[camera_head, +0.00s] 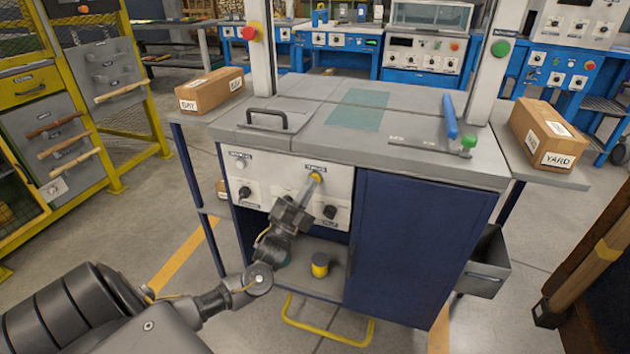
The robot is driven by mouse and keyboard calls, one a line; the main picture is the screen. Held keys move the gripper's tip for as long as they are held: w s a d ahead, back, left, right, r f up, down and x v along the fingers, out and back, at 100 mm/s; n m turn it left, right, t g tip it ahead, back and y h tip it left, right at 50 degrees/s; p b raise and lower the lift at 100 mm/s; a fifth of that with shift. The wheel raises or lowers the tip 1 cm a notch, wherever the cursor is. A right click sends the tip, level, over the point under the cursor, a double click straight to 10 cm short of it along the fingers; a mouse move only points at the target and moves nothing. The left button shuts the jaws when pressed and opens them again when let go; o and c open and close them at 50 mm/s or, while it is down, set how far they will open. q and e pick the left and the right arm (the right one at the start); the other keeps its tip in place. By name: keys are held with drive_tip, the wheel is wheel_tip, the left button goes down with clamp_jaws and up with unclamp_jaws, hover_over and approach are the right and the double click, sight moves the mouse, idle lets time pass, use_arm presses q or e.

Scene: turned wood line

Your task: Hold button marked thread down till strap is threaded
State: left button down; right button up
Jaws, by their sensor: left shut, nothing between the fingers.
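A strapping machine with a grey top (320,92) stands in front of me. Its white front panel (262,172) carries a yellow button (316,177) under a small label too small to read surely. My left gripper (312,183) is shut and empty, its tips at the yellow button; I cannot tell whether they touch it or press it in. A white button (242,164) and black knobs (246,192) are on the same panel. No strap can be made out. My right gripper is not in view.
Cardboard boxes sit on the left (210,90) and right (548,135) side shelves. A blue-handled lever (450,118) stands on the top. A yellow-and-black cylinder (320,264) rests in the open bay below the panel. A yellow bar (325,335) is near the floor.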

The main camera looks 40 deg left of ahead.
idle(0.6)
use_arm(q)
drive_tip(key=shift+s+d+p, duration=0.3)
drive_tip(key=shift+s+p, duration=0.25)
drive_tip(key=shift+s, duration=0.15)
drive_tip(key=s+p, duration=0.1)
drive_tip(key=s+d+p, duration=0.1)
drive_tip(key=s, duration=0.2)
drive_tip(key=shift+s+d+p, duration=0.3)
drive_tip(key=shift+s+p, duration=0.1)
idle(0.3)
